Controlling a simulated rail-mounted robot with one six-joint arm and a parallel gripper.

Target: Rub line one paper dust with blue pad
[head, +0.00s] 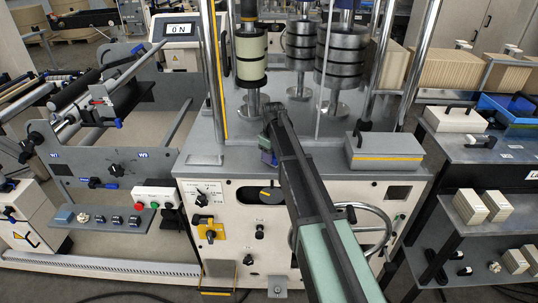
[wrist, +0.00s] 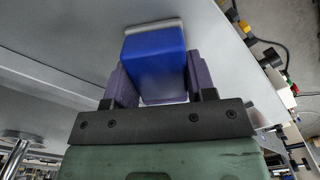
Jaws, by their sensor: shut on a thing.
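The blue pad (wrist: 155,65) is a blue block with a pale grey layer at its far end. In the wrist view it sits between the two purple fingers of my gripper (wrist: 156,80), which is shut on it. The pad's grey end faces a flat grey surface (wrist: 90,45); I cannot tell whether they touch. In the head view my gripper (head: 268,157) is small and partly hidden by my arm, near the front edge of the machine's grey top (head: 225,135). I cannot make out any paper dust in either view.
Upright metal posts (head: 214,80) and stacked cylinders (head: 251,60) stand on the machine top. A grey box (head: 385,150) with a black handle sits at its right. A handwheel (head: 375,225) and control knobs are on the front. Side benches hold boxes at right.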

